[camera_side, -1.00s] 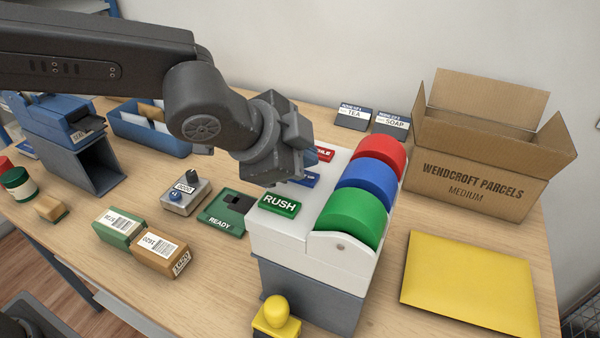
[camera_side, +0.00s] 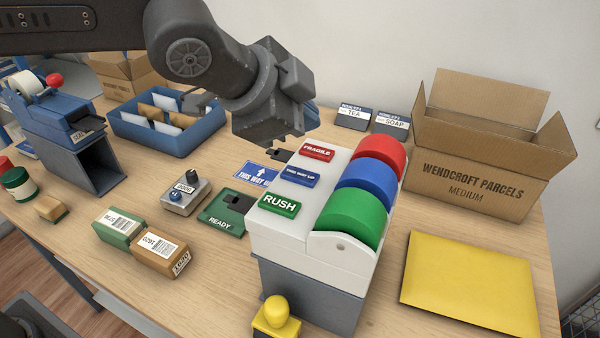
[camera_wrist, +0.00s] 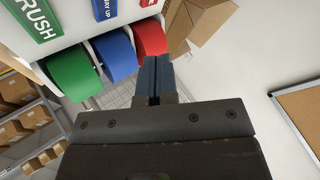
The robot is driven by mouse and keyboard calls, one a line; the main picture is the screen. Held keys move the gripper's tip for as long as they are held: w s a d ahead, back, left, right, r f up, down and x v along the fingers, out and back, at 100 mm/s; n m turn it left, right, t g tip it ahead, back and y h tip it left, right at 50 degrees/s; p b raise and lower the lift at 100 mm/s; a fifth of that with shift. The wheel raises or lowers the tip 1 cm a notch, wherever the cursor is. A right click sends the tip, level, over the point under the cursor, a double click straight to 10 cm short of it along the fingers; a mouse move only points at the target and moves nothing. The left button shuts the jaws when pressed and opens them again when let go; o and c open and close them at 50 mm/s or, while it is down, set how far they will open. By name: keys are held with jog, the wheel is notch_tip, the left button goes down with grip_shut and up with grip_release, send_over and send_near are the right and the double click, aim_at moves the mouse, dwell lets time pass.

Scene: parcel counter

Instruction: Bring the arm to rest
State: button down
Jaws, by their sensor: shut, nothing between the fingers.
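My gripper (camera_side: 283,150) hangs in the air above the counter, behind the label dispenser (camera_side: 260,234) with its FRAGILE, THIS WAY UP and RUSH buttons. In the wrist view its two fingers (camera_wrist: 157,68) are together with nothing between them. In the side view the fingertips are small and partly hidden by the wrist housing. The gripper appears clear of the dispenser and touches nothing that I can make out. A blue THIS WAY UP label (camera_side: 258,174) sticks out at the dispenser's left side.
An open cardboard box (camera_side: 465,190) and a yellow envelope (camera_side: 468,285) lie to the right. A blue tray (camera_side: 165,140) of envelopes stands at the back left. Two small parcels (camera_side: 160,252), a READY pad (camera_side: 222,215) and a grey device (camera_side: 185,205) lie in front.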

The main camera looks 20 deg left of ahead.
dwell(0.4)
jog(key=s+a+f+n+g+y, duration=0.1)
jog(key=s+a+n, duration=0.3)
jog(key=a, duration=0.6)
jog(key=s+a+n+y, duration=0.2)
jog(key=s+a+n, duration=0.1)
jog(key=a, duration=0.6)
jog(key=s+a+f+n+g, duration=0.1)
jog(key=s+a+f+n, duration=0.5)
jog(key=s+a, duration=0.3)
jog(key=s+f, duration=0.1)
jog(key=s, duration=0.1)
jog(key=shift+s+n+g+y, duration=0.4)
